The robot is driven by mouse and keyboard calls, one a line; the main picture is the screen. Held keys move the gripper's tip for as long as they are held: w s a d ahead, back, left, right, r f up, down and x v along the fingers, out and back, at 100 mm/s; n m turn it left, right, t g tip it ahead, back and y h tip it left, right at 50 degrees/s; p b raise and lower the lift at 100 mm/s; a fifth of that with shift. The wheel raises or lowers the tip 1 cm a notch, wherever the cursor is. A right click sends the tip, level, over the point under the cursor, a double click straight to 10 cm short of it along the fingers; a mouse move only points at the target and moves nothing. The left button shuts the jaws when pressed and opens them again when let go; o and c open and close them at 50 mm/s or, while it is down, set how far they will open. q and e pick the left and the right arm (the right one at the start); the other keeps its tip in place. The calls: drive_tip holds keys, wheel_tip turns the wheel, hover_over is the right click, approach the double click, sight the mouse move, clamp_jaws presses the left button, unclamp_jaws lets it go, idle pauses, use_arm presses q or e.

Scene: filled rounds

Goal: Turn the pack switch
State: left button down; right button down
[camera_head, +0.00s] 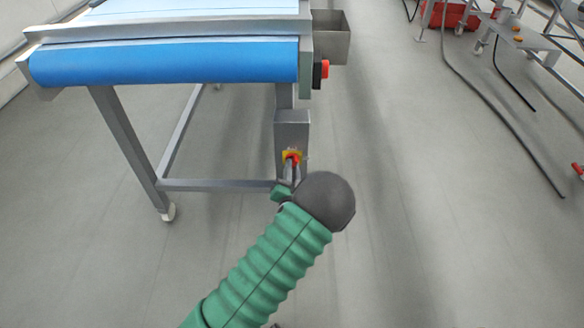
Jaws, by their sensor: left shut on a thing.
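The pack switch (292,155) is a small red knob on a yellow plate. It sits on the front of a grey metal box (292,128) fixed to the near right leg of the conveyor. My left gripper (291,167) is at the switch, shut on its red knob. The dark round wrist and green sleeve of my left arm hide much of the gripper, so the fingers show only in small part. The exact angle of the knob is too small to tell. My right gripper is not in view.
The conveyor with its blue belt (165,63) stands above and left of the switch. A red and black button (323,69) and a metal bin (331,38) are on its right side. Dark hoses (485,100) lie at right. The grey floor between is clear.

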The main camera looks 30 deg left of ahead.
use_arm(q)
drive_tip(key=shift+s+d+f, duration=0.1)
drive_tip(key=shift+f, duration=0.25)
drive_tip(key=c, duration=1.5)
unclamp_jaws()
drive_tip(key=shift+c, duration=0.2)
drive_tip(key=shift+o, duration=0.4)
drive_tip(key=shift+r, duration=0.15)
drive_tip(key=shift+r, duration=0.1)
drive_tip(key=p+v, duration=0.5)
drive_tip(key=v, duration=1.1)
drive_tip(key=shift+s, duration=0.4)
drive_tip(key=shift+d, duration=0.1)
